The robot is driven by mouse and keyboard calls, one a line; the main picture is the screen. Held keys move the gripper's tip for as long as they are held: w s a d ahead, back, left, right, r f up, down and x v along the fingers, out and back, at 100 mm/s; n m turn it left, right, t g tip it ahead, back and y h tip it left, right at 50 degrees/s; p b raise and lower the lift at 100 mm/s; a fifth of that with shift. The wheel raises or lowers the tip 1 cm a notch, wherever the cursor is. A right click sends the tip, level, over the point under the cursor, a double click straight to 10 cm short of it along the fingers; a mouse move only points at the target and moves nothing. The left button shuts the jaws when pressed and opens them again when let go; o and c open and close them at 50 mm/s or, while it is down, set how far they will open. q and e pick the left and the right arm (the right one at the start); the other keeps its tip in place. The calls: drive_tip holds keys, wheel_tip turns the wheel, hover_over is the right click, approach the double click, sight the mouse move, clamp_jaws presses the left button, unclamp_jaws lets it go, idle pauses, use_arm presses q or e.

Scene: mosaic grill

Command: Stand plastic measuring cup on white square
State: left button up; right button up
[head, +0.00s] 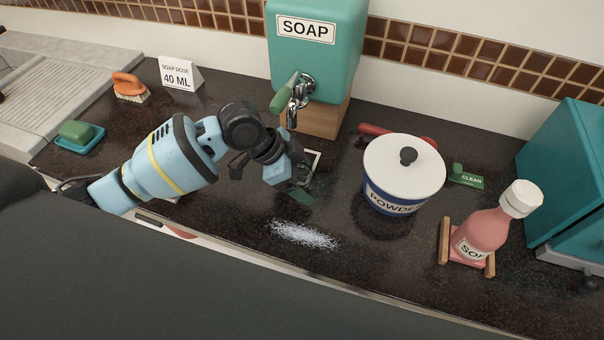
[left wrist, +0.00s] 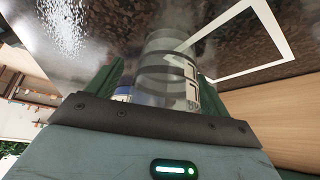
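The clear plastic measuring cup (left wrist: 165,70) has dark markings and is between the green fingers of my left gripper (left wrist: 160,70) in the left wrist view. A gap shows between the cup and the left-hand finger, so the gripper looks open around it. In the head view my left gripper (head: 268,183) is low over the counter and hides most of the cup. The white square (left wrist: 262,60) is an outline on the counter, beside the cup in the wrist view; part of it (head: 316,154) shows behind the gripper in the head view. My right gripper is not in view.
White powder (head: 304,235) lies in front of the gripper. The powder tub (head: 404,175) stands to the right, and the pink soap bottle (head: 485,235) sits in a wooden holder. The teal soap dispenser (head: 318,60) with its tap stands behind. A brush (head: 130,88) and soap dish (head: 80,140) are left.

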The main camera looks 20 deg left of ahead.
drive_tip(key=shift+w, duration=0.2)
use_arm(q)
drive_tip(key=shift+r, duration=0.15)
drive_tip(key=v, duration=1.2)
drive_tip(key=shift+p, duration=0.4)
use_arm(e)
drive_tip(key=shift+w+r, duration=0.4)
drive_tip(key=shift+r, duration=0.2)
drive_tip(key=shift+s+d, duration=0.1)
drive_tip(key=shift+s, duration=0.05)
